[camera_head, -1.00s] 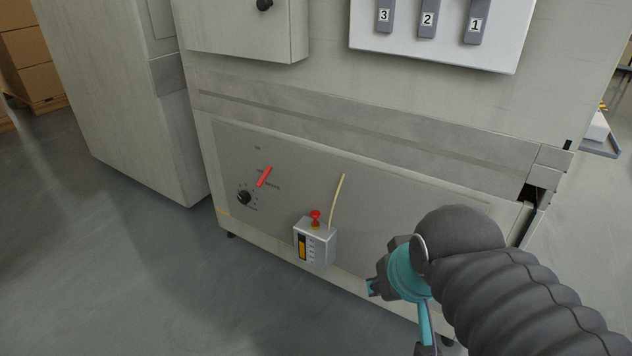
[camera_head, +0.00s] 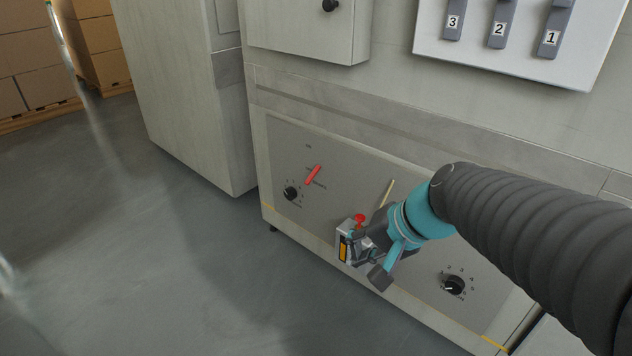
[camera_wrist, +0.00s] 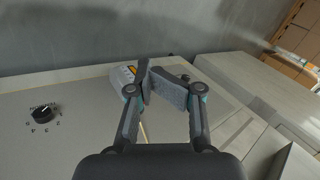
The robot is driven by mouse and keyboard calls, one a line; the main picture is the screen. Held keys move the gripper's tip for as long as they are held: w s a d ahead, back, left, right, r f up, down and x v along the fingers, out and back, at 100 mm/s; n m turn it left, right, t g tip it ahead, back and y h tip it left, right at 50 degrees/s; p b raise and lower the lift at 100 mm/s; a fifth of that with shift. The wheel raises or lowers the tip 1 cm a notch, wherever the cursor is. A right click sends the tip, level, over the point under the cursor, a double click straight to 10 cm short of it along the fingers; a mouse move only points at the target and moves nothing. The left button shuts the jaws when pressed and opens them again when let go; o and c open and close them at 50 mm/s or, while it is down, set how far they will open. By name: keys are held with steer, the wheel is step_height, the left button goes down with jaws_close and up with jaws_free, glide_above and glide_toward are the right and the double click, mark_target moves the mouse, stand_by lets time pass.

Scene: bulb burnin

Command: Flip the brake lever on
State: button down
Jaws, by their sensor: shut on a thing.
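A small metal box (camera_head: 343,247) with an orange label sits low on the front panel, with a red-topped knob (camera_head: 360,217) on top. The box also shows beside my fingers in the wrist view (camera_wrist: 119,76). My gripper (camera_head: 362,243) is at the box's upper right side, its fingers close together. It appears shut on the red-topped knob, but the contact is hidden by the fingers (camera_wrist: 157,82). A red lever (camera_head: 314,174) is tilted on the panel to the upper left, apart from my gripper. I cannot tell which is the brake lever.
A black dial (camera_head: 291,193) is below the red lever; another dial (camera_head: 454,286) is at lower right. A pale rod (camera_head: 387,193) stands behind the box. Numbered grey switches (camera_head: 499,24) are above. Open floor (camera_head: 150,250) lies to the left.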

steer(key=w+a+m+y, duration=0.3)
steer(key=w+a+m, duration=0.15)
steer(key=w, duration=0.45)
steer(key=m+t, duration=0.7)
steer(key=m, duration=0.6)
glide_toward(309, 183)
steer(key=d+f, duration=0.2)
steer(key=shift+s+r+y+p, duration=0.15)
steer(key=shift+y+p, duration=0.15)
steer(key=shift+p, duration=0.05)
steer(key=x, duration=1)
steer(key=shift+s+a+r+m+g+p, duration=0.15)
steer(key=shift+s+r+m+g+p, duration=0.15)
steer(key=shift+r+m+p, duration=0.25)
steer(key=shift+s+a+r+m+g+y+p, duration=0.25)
steer(key=shift+r+m+p, duration=0.2)
steer(key=shift+p, duration=0.35)
steer(key=shift+w+d, duration=0.1)
steer(key=shift+w, duration=0.05)
